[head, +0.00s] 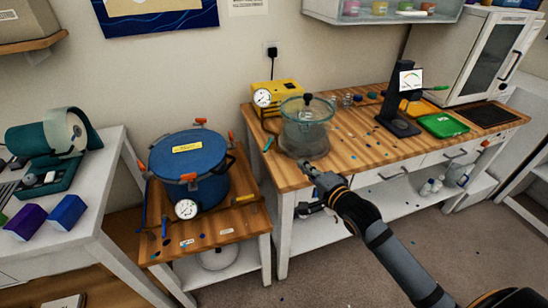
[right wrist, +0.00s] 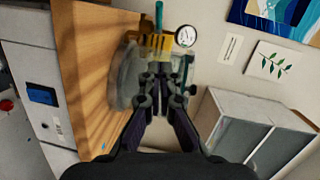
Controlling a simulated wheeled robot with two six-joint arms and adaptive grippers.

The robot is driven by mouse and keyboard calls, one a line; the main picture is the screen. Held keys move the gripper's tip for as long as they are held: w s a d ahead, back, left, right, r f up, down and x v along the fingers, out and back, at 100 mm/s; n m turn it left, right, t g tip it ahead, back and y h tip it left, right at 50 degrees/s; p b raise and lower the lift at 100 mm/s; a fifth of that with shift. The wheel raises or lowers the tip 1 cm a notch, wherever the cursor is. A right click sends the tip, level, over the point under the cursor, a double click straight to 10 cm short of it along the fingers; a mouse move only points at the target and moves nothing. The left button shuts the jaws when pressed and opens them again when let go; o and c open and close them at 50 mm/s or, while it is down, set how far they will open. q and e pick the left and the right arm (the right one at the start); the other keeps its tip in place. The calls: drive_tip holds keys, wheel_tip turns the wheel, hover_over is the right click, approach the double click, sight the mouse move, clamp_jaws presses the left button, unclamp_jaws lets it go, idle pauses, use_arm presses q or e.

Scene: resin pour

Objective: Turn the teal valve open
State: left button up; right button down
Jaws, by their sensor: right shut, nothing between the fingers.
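A small teal lever (head: 268,143), which looks like the teal valve, stands at the left front of the clear vacuum chamber (head: 305,138) on the wooden bench. A teal bar (right wrist: 158,16) at the top of the right wrist view seems to be the same part. My right gripper (head: 308,167) is shut and empty, at the bench's front edge, in front of the chamber and apart from the lever. In the right wrist view its fingers (right wrist: 154,82) are together and hide part of the chamber. My left gripper is not in view.
A yellow pump (head: 285,93) with a gauge stands behind the chamber. A blue pressure pot (head: 190,163) with orange clamps is on the lower table at left. A black stand (head: 398,115) and a green tray (head: 443,125) are further right. The bench top (head: 350,150) between is mostly clear.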

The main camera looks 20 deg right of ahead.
drive_tip(key=b, duration=0.2)
approach(270, 143)
drive_tip(key=w+d, duration=0.2)
drive_tip(key=w+a, duration=0.1)
drive_tip(key=w+a+f, duration=0.1)
drive_tip(key=shift+w+a, duration=0.2)
drive_tip(key=shift+a, duration=0.15)
drive_tip(key=shift+w+a+f+p, duration=0.1)
drive_tip(key=shift+w+a+p, duration=0.1)
drive_tip(key=shift+a+p, duration=0.15)
